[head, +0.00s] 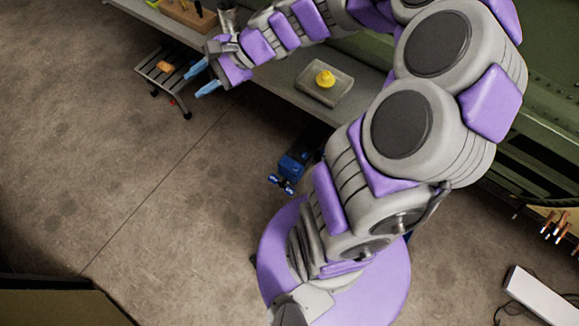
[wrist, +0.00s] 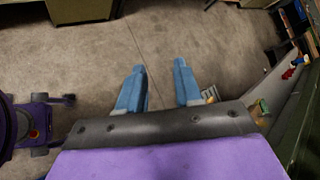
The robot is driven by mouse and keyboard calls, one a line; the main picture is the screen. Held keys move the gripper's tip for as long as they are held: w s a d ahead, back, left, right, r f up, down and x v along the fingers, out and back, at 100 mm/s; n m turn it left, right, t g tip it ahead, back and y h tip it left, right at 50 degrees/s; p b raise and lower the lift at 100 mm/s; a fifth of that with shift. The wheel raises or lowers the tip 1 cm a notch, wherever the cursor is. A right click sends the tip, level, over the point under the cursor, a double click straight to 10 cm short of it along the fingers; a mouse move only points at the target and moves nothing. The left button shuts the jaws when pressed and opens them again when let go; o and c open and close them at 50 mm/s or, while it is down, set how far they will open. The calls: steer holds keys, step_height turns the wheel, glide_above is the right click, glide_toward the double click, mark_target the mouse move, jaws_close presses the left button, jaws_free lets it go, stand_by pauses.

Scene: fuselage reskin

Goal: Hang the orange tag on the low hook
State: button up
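My gripper (head: 194,84) is open, with two blue fingers apart and nothing between them. It hangs beside the bench's front edge, near a small slatted stand. In the wrist view both blue fingers (wrist: 160,84) point at bare floor. A small orange item (head: 165,66) lies on the slatted stand, left of my fingertips; it may be the orange tag, but it is too small to be sure. I cannot make out the low hook in either view.
The slatted stand (head: 153,77) is close to the bench (head: 277,83). A blue item (head: 292,166) is below the bench. Open floor lies at left.

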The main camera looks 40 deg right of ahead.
steer(key=s+a+n+g+h, duration=0.2)
steer(key=s+a+n, duration=0.15)
steer(key=s, duration=0.35)
steer(key=s+a+n+g+h, duration=0.1)
steer(key=s+a+n+g, duration=0.15)
steer(key=s+n, duration=0.3)
steer(key=s+d+n+g+h, duration=0.1)
steer(key=s+d+n+h, duration=0.1)
steer(key=s, duration=0.6)
steer(key=s+d+n+g+h, duration=0.1)
steer(key=s+d+n+h, duration=0.2)
steer(key=s+d+h, duration=0.2)
steer(key=s+d+f, duration=0.1)
steer(key=s+d, duration=0.1)
steer(key=s, duration=0.1)
steer(key=shift+d+n, duration=0.15)
steer(key=shift+n, duration=0.15)
steer(key=shift+w+g, duration=0.1)
steer(key=shift+g, duration=0.15)
